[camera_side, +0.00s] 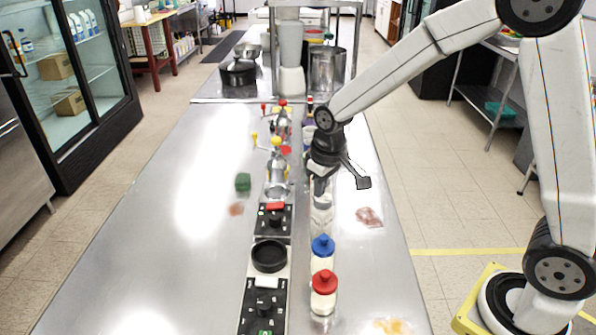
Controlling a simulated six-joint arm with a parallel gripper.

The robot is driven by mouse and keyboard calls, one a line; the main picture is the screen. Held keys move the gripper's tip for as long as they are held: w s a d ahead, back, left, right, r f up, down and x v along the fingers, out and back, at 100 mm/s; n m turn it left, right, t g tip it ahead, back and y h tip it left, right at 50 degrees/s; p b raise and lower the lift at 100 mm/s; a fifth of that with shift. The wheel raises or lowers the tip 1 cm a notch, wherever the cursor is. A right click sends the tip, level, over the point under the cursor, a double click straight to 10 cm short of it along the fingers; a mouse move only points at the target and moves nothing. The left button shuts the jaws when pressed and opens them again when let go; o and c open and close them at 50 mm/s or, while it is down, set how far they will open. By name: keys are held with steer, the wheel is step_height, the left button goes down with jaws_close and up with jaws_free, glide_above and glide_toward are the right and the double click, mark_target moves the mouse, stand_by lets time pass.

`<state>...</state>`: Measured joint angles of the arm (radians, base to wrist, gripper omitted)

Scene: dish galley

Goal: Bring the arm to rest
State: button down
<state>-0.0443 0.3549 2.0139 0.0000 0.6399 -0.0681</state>
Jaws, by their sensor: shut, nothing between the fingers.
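My gripper (321,190) points down over the steel counter, right of its middle line. Its fingers are shut with nothing between them. Its tip is just above or in front of a pale, clear container (321,216); I cannot tell whether they touch. My arm reaches in from the right side, bent at the elbow, from its yellow base at the lower right.
On the steel counter (150,235) stand a blue-lidded jar (322,252), a red-lidded jar (324,292), a black dish (269,256), black control panels (264,305), a green block (243,182) and metal hand-cranked devices (277,175). Pots stand behind. The counter's left side is clear.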

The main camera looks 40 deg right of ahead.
steer(key=s+d+f+m+t, duration=0.1)
steer(key=s+d, duration=0.1)
steer(key=s, duration=1.2)
steer(key=shift+f, duration=0.15)
